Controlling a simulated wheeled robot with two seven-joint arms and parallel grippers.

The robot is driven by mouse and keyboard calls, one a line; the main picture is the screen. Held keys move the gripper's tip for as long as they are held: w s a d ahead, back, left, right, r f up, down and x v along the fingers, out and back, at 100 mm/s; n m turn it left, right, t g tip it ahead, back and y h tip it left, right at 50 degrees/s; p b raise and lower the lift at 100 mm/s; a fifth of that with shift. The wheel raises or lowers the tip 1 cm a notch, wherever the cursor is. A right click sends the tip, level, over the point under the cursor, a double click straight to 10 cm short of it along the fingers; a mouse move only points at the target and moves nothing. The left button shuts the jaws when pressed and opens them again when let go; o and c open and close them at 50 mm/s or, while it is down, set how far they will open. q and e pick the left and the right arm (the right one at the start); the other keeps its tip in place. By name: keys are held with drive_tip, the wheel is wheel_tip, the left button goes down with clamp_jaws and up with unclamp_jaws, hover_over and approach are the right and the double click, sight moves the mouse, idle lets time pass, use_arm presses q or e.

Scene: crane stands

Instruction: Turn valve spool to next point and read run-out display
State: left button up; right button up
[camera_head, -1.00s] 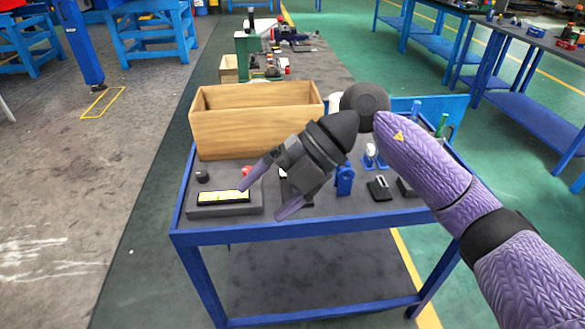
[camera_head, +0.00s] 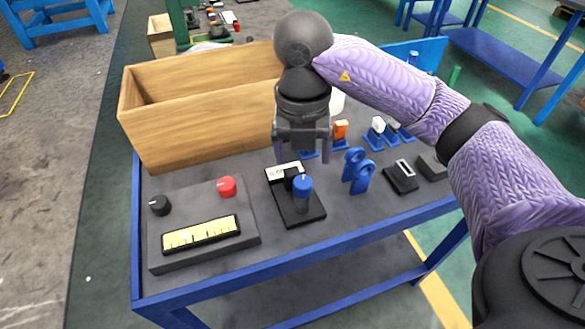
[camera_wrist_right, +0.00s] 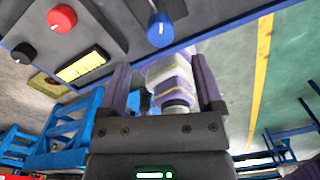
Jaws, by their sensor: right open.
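A small black stand (camera_head: 300,212) on the table carries an upright part with a blue knob (camera_head: 302,187), perhaps the valve spool. A white-faced plate (camera_head: 284,170) shows behind it, partly hidden. To its left, a grey box (camera_head: 205,218) has a lit yellow display (camera_head: 201,235), a red knob (camera_head: 227,187) and a black knob (camera_head: 159,205). The display's marks are too small to read. My right gripper (camera_head: 304,158) points down, open and empty, above and behind the blue knob. The right wrist view shows the blue knob (camera_wrist_right: 160,32) beyond the open fingers. My left gripper is not seen.
A wooden bin (camera_head: 205,125) stands behind the grey box. Blue clips (camera_head: 358,170), black blocks (camera_head: 401,176) and small orange and white parts (camera_head: 376,130) stand to the right. The blue table edge (camera_head: 300,258) runs along the front.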

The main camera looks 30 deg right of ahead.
sight(302, 181)
wheel_tip(302, 181, down, 6)
drive_tip(key=shift+f+b, duration=0.25)
drive_tip(key=shift+b, duration=1)
drive_tip(key=shift+f, duration=0.4)
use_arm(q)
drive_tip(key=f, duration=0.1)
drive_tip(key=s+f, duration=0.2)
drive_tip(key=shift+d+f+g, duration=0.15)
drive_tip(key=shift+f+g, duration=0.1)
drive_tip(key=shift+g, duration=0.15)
use_arm(e)
clamp_jaws()
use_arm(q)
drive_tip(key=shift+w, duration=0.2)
